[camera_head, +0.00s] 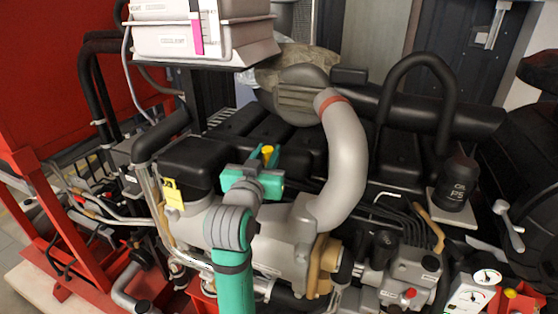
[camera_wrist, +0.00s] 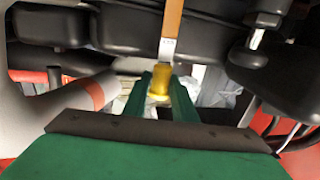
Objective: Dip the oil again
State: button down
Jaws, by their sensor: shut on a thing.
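My gripper (camera_head: 266,165) is above the engine's black top covers in the head view. Its green fingers are shut on the yellow handle (camera_wrist: 159,82) of the dipstick, which also shows as a small yellow cap (camera_head: 267,151) in the head view. In the wrist view a thin strip (camera_wrist: 171,22) runs from the handle towards the black engine parts, pale near the handle and orange-brown beyond. The strip's far end is out of view. I cannot tell whether it is in a tube.
A large grey pipe (camera_head: 347,150) with a red band curves close to the right of my gripper. A black oil container (camera_head: 457,185) stands on a small pad at the right. A coolant tank (camera_head: 190,38) is above at the back left, beside a red panel (camera_head: 60,70).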

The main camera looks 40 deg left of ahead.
jog(key=shift+r, duration=0.4)
jog(key=c, duration=1.6)
grip_release()
jog(key=shift+f, duration=0.1)
jog(key=shift+s, duration=0.1)
jog(key=v, duration=1)
jog(key=shift+s+d, duration=0.2)
jog(key=shift+s, duration=0.1)
